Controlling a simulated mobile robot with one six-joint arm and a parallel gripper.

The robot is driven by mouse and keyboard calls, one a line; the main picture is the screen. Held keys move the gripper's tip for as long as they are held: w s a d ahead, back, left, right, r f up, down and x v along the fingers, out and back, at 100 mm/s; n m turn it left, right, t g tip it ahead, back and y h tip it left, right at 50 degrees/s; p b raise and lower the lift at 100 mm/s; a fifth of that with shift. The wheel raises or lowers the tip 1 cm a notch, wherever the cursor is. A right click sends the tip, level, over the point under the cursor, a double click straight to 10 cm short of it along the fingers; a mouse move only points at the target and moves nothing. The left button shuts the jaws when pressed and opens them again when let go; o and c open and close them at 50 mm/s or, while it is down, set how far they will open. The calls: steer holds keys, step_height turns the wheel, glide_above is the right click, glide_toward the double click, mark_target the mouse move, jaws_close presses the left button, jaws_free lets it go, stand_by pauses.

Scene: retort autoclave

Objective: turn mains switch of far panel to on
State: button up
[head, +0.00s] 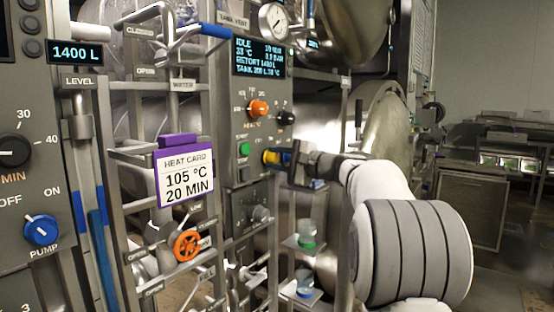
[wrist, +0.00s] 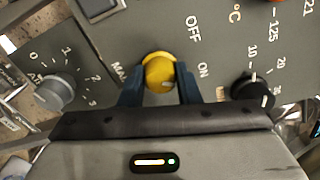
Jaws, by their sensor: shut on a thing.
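The mains switch (wrist: 158,70) is a round yellow knob on the grey far panel (head: 250,188). In the wrist view, the words OFF and ON stand to its right, and the MAINS label is partly hidden by my fingers. My gripper (wrist: 159,88) has its blue fingers on both sides of the knob and is shut on it. I cannot tell clearly whether the knob points to OFF or ON.
In the wrist view, a grey knob (wrist: 54,92) is left and a black knob (wrist: 252,92) right. Pipes and an orange handwheel (head: 187,245) stand left.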

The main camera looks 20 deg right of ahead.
steer(key=o, duration=1)
steer(key=shift+d, duration=0.1)
steer(key=b+v, duration=0.1)
steer(key=v, duration=0.6)
steer(key=shift+s+d, duration=0.2)
steer(key=shift+s, duration=0.15)
